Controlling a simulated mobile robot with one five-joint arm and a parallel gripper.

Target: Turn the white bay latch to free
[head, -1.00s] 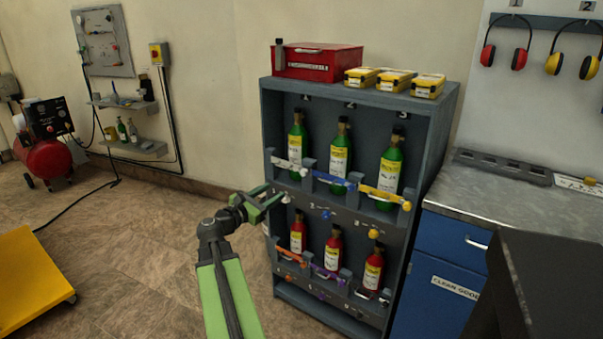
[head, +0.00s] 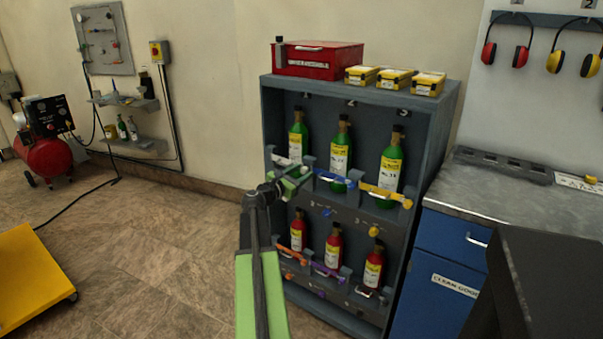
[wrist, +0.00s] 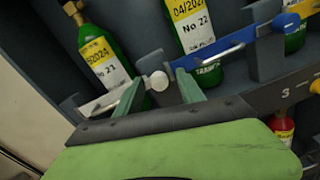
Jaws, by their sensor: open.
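The white bay latch (wrist: 112,97) is a white bar with a round white knob (wrist: 159,81), lying across the front of the upper left bay in the wrist view. In the head view part of the white bar (head: 281,160) shows below the left green bottle; my gripper hides its right end. My gripper (wrist: 158,88) is open, with green fingers on either side of the knob. I cannot tell whether they touch it. In the head view my gripper (head: 300,176) is at the front of the rack, at the upper left bay.
The grey rack (head: 431,145) holds green bottles above and red bottles below. A blue latch (head: 333,179) and a yellow latch (head: 383,194) lie to the right on the same row. A red box (head: 318,60) and yellow boxes stand on top.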

